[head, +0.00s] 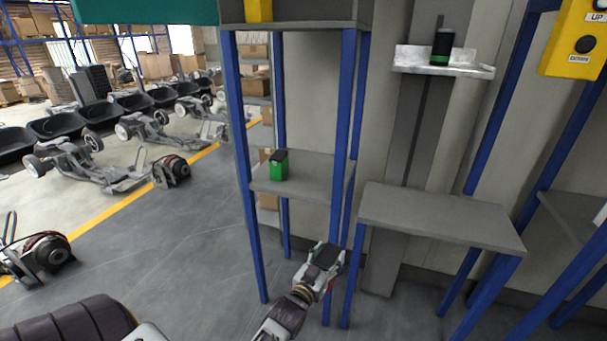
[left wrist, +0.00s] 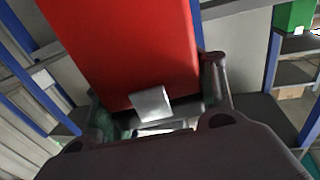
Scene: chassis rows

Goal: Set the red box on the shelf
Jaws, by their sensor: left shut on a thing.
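My left gripper (head: 322,262) is in the lower middle of the head view, in front of the blue-legged rack and below its middle shelf (head: 315,178). In the left wrist view its fingers (left wrist: 160,108) are shut on a red box (left wrist: 130,50), which fills the upper middle of that picture. A small pale patch shows on the box's near end. My right gripper is not in view.
A green box (head: 279,168) with a dark top stands on the middle shelf, left of centre. A yellow box (head: 259,10) is on the shelf above.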

